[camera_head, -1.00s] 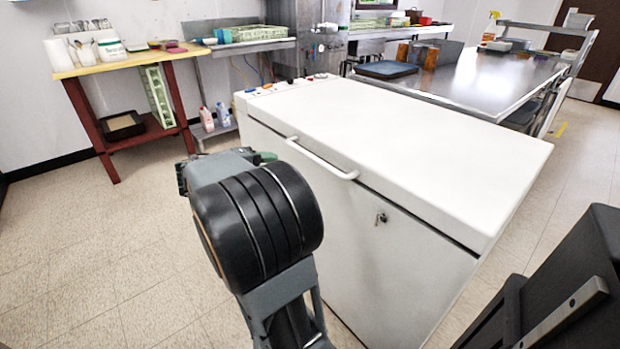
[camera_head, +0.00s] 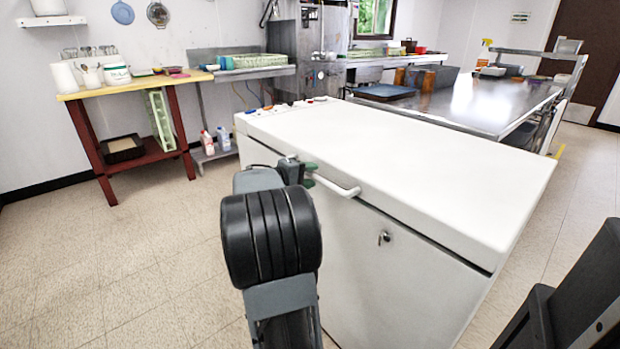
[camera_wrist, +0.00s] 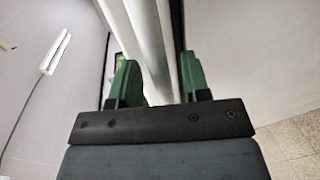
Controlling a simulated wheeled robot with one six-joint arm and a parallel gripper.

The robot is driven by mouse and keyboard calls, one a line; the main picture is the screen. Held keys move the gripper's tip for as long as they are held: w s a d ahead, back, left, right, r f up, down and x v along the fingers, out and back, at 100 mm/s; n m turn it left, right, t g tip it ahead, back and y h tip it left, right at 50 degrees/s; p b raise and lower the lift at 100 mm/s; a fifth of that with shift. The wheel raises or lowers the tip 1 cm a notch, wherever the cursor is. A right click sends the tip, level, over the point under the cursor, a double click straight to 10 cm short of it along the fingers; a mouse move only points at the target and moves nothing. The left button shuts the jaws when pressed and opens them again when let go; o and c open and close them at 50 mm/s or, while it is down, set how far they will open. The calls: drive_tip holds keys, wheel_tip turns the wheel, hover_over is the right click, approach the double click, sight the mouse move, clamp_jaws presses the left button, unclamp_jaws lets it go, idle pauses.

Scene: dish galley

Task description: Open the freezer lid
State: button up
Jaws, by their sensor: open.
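The white chest freezer (camera_head: 370,270) stands in front of me with its lid (camera_head: 400,165) down. A white bar handle (camera_head: 335,187) runs along the lid's front edge; its left part is hidden behind my gripper (camera_head: 308,174). My gripper is at the handle's left part, its green fingers apart. In the wrist view, a pale bar that looks like the handle (camera_wrist: 158,42) passes between the two fingers of my gripper (camera_wrist: 157,68). I cannot tell whether either finger touches it. A lock with a key (camera_head: 384,237) sits on the freezer front below the handle.
Small coloured items (camera_head: 285,105) lie on the lid's far left end. A yellow-topped table (camera_head: 130,88) stands at the left, and a steel table (camera_head: 470,105) lies behind the freezer. The floor (camera_head: 120,260) at the left is clear.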

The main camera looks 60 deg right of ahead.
drive_tip(key=shift+s+d+f, duration=0.1)
drive_tip(key=shift+s+d, duration=0.05)
drive_tip(key=shift+d, duration=0.2)
clamp_jaws()
idle(0.3)
